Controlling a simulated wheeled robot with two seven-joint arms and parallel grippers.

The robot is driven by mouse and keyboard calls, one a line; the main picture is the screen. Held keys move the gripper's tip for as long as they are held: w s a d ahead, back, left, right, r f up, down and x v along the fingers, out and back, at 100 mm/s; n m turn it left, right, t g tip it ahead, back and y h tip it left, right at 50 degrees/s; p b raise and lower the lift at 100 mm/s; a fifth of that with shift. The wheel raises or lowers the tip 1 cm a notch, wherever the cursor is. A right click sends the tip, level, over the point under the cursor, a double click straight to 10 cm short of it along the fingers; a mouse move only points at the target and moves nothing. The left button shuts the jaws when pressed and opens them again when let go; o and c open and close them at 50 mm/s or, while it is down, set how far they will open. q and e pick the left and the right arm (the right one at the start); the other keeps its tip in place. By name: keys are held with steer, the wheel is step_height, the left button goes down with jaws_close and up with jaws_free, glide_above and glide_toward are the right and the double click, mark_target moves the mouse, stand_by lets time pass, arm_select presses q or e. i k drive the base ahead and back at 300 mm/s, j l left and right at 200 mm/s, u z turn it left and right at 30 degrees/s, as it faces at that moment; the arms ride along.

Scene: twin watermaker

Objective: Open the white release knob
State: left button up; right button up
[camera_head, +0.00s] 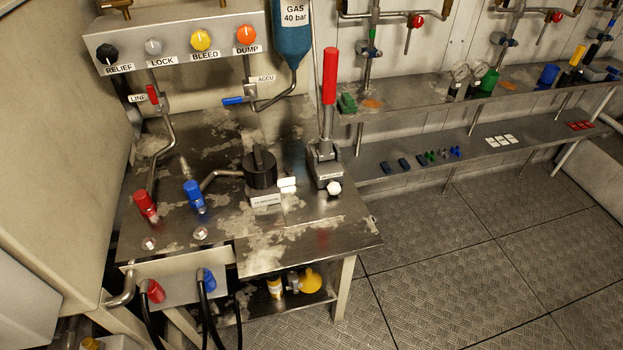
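The white release knob (334,188) is a small round knob low on the front of the hand pump (325,168). The pump stands at the right end of the metal workbench (300,225), with an upright lever ending in a red grip (330,76). Nothing covers the knob. I cannot tell from this view whether it is open or closed. Neither of my grippers is in view.
A black round fitting (260,168) stands left of the pump. Red (145,205) and blue (193,195) couplings are further left. A panel of knobs (180,48) and a blue gas bottle (291,40) are behind. Open plate floor (450,270) lies right.

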mark_target(334, 188)
steer(key=l+u, duration=0.2)
steer(key=u, duration=0.2)
steer(key=i+l+u, duration=0.1)
steer(key=u, duration=0.3)
steer(key=l+u, duration=0.3)
steer(key=u, duration=0.15)
steer(key=l+u, duration=0.25)
steer(key=u, duration=0.15)
steer(key=l+u, duration=0.2)
steer(key=u, duration=0.2)
steer(key=k+l+u, duration=0.2)
steer(key=l, duration=0.5)
steer(key=k+l+u, duration=0.15)
steer(key=k+l, duration=0.3)
steer(key=l, duration=0.2)
steer(key=k+l+u, duration=0.2)
steer(key=k+l, duration=0.2)
steer(key=l, duration=0.2)
steer(key=k+l+u, duration=0.15)
steer(key=k+l, duration=0.3)
steer(key=l, duration=0.15)
